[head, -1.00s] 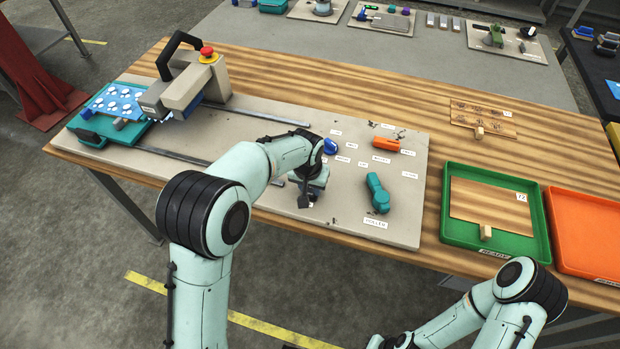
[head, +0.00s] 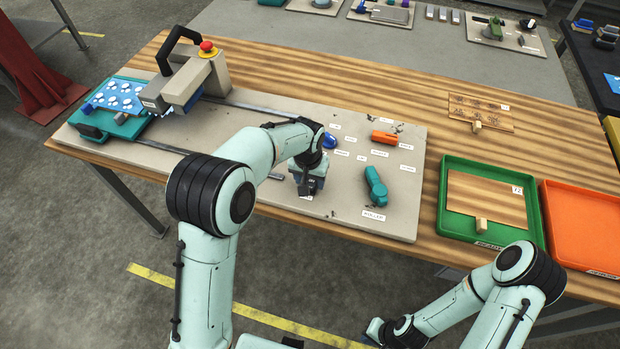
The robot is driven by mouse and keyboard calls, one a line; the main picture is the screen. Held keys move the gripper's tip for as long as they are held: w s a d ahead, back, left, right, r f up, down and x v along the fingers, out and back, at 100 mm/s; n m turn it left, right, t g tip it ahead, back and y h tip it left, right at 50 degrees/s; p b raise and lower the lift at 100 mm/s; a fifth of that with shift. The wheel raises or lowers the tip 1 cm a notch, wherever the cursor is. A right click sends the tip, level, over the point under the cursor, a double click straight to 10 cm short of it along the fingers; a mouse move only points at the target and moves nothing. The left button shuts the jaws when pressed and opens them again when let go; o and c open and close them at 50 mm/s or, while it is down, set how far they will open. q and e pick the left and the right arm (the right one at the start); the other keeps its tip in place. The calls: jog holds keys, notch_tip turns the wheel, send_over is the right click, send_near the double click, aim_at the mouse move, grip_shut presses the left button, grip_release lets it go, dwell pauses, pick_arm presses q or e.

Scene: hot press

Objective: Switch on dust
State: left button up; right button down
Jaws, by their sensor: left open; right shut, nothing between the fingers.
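The grey control board (head: 245,180) carries a blue knob (head: 329,141), an orange switch (head: 384,138) and a teal lever (head: 375,186). Small white labels lie around them. The one below the teal lever reads like "ROLLER"; the others are too small to read, so I cannot tell which control is dust. My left gripper (head: 309,192) is open over the board, left of the teal lever and nearer me than the blue knob. It and the arm hide the board beneath. My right gripper (head: 376,332) is shut and empty, low in front of the table.
A press with a black handle and red button (head: 207,47) stands at the board's left, beside a teal tray (head: 90,128) with a blue sheet. A green tray (head: 445,215) with a wooden plate and an orange tray (head: 598,215) are at the right.

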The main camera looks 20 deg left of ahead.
pick_arm(q)
notch_tip(320, 180, up, 13)
jog(key=s, duration=0.1)
jog(key=shift+s+p, duration=0.35)
jog(key=shift+f, duration=0.1)
